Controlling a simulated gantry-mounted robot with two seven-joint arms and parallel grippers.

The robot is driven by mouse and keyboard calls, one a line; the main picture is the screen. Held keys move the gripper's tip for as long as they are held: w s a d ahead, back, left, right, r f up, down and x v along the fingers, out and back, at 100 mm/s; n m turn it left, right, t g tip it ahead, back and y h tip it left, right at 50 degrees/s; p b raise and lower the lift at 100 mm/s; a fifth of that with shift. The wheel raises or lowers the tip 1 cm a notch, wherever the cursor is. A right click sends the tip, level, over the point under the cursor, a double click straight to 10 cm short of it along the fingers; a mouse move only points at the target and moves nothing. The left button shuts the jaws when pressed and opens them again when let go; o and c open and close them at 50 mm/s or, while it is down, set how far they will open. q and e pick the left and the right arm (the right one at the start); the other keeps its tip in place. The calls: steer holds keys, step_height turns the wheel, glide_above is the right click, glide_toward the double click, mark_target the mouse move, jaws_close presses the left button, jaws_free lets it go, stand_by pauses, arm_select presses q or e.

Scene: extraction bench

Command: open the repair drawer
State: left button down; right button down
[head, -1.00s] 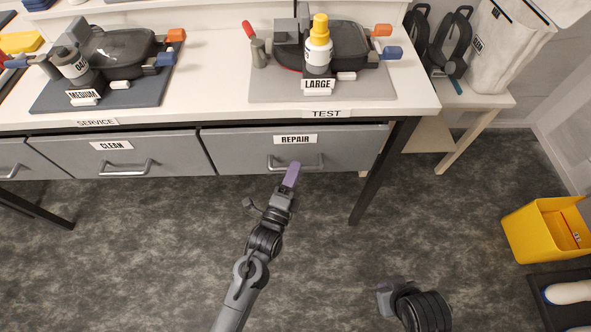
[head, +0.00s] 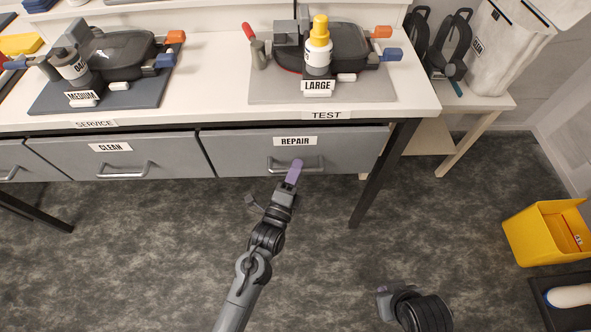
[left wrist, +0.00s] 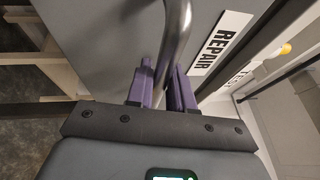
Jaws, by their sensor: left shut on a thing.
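The repair drawer (head: 345,148) is the grey front with the REPAIR label (head: 295,141) under the right part of the bench; its front looks about flush with the bench frame. Its bar handle (head: 312,168) is metal. My left gripper (head: 295,170) is at the handle, its purple fingers over the bar's middle. In the left wrist view the two purple fingers (left wrist: 164,88) stand on either side of the handle bar (left wrist: 177,40), shut on it. My right gripper (head: 386,296) is low at the right, over the floor, its jaws too unclear to judge.
The clean drawer (head: 70,158) is at the left. A bench leg (head: 385,175) stands right of the repair drawer. A yellow bin (head: 540,238) is on the floor at the right. The floor in front of the drawers is clear apart from my arms.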

arm_select(q)
steer(key=shift+s+r+p, duration=0.1)
steer(key=shift+s+p, duration=0.15)
steer(key=shift+p, duration=0.1)
steer(key=s+d+p, duration=0.1)
steer(key=s+p, duration=1.5)
steer(key=s, duration=1.5)
steer(key=c, duration=1.1)
jaws_free()
steer(key=shift+s, duration=0.1)
